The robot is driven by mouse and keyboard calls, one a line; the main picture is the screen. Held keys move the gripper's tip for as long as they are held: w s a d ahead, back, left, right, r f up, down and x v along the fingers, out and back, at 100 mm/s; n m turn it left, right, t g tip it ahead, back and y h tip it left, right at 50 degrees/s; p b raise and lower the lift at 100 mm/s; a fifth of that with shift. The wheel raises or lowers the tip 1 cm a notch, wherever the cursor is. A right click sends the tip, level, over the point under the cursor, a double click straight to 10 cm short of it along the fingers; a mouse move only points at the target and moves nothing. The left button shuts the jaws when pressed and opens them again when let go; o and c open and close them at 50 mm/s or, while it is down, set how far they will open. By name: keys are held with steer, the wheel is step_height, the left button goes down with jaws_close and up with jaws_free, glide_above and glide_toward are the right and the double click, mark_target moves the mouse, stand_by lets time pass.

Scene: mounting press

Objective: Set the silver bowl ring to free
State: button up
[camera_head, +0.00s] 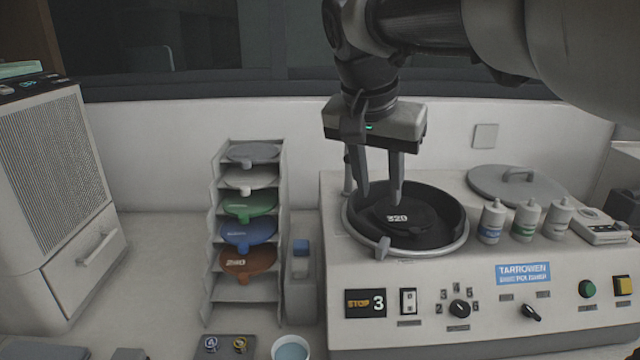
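The silver bowl ring (461,243) runs around the rim of the dark round bowl on the polisher. A small grey tab (383,246) sticks out at the ring's front left. A black disc marked 320 (400,218) lies in the bowl. My gripper (381,198) points down over the left part of the bowl, behind the tab. Its two fingers are apart, with nothing visible between them. I cannot tell from this view whether the fingertips touch the disc. No label for the ring's positions is readable.
The polisher's front panel (480,310) has a display reading STOP 3, knobs and buttons. Several small bottles (524,220) and a grey lid (515,184) stand right of the bowl. A rack of coloured discs (212,262) stands left, with a cup (290,350) in front.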

mark_target(383, 243)
steer(key=b+x, duration=0.2)
steer(key=x, duration=1.3)
steer(key=shift+f, duration=0.1)
steer(key=shift+s, duration=0.1)
steer(key=shift+c, duration=0.5)
jaws_close()
steer(key=shift+a, duration=0.1)
